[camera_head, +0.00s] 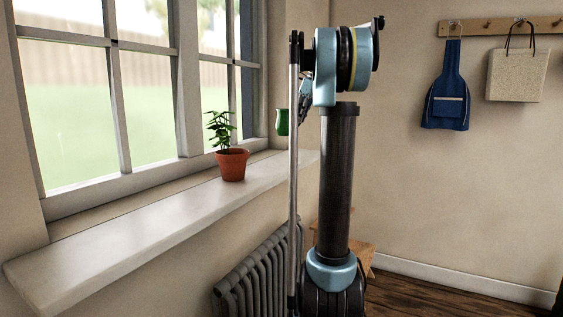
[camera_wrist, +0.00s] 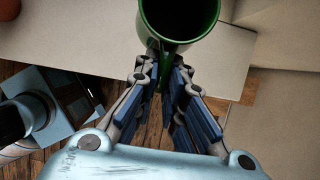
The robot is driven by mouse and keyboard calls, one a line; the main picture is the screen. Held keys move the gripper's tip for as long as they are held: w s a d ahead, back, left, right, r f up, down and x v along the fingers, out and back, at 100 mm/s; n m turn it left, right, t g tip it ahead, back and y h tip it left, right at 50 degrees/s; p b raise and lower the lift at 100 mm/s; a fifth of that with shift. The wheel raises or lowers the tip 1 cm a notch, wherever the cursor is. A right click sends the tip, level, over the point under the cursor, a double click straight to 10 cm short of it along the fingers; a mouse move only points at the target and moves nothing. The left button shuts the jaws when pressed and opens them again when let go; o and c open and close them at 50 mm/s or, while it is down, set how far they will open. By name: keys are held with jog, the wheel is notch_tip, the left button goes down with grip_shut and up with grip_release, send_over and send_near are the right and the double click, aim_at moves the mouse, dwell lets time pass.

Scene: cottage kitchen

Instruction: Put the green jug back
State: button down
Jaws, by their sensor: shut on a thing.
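The green jug (camera_head: 282,122) shows in the head view just left of my arm, upright, above the far end of the window sill (camera_head: 150,220). It is partly hidden behind my arm. In the wrist view the jug (camera_wrist: 180,45) is at the top, its dark open mouth facing the camera. My gripper (camera_wrist: 163,72) is shut on the jug's handle side, with green showing between the fingertips. The pale sill (camera_wrist: 90,45) lies behind and below the jug in that view. I cannot tell the exact gap between jug and sill.
A potted plant in a terracotta pot (camera_head: 232,165) stands on the sill, left of the jug. A radiator (camera_head: 255,275) is under the sill, and a wooden piece (camera_head: 362,257) is partly hidden behind my arm. An apron (camera_head: 446,95) and a bag (camera_head: 517,75) hang on the wall.

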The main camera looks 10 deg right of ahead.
jog(key=shift+w+a+f, duration=0.1)
jog(key=shift+a, duration=0.45)
notch_tip(320, 180, down, 10)
jog(key=shift+r, duration=0.1)
dwell(0.3)
jog(key=c, duration=1.7)
grip_release()
jog(key=v, duration=1.2)
